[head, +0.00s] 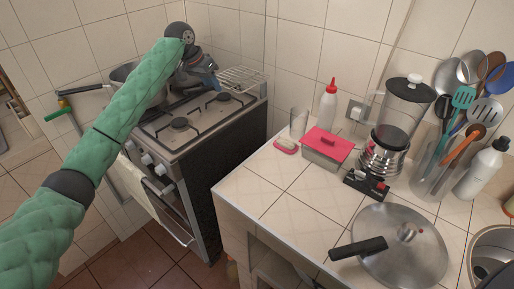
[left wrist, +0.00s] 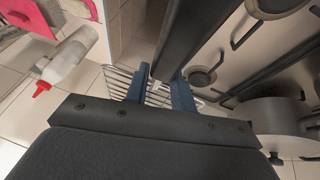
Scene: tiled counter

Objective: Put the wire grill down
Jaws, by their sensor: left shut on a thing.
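The wire grill (head: 243,78) is a small rack of thin metal bars at the back right corner of the stove (head: 200,145), near the tiled wall. My left gripper (head: 213,82) is shut on its left side. In the left wrist view the grill (left wrist: 118,82) shows between and beside the two blue fingers of the left gripper (left wrist: 165,92), partly hidden by them. I cannot tell whether the grill touches the stove top or hangs just above it. My right gripper is not in view.
A metal pot (left wrist: 275,115) stands on the stove, partly behind my arm in the head view. The front burners are bare. The counter (head: 262,195) on the right holds a white bottle (head: 327,105), a pink-lidded box (head: 327,147), a blender (head: 400,115) and a large lid (head: 400,250).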

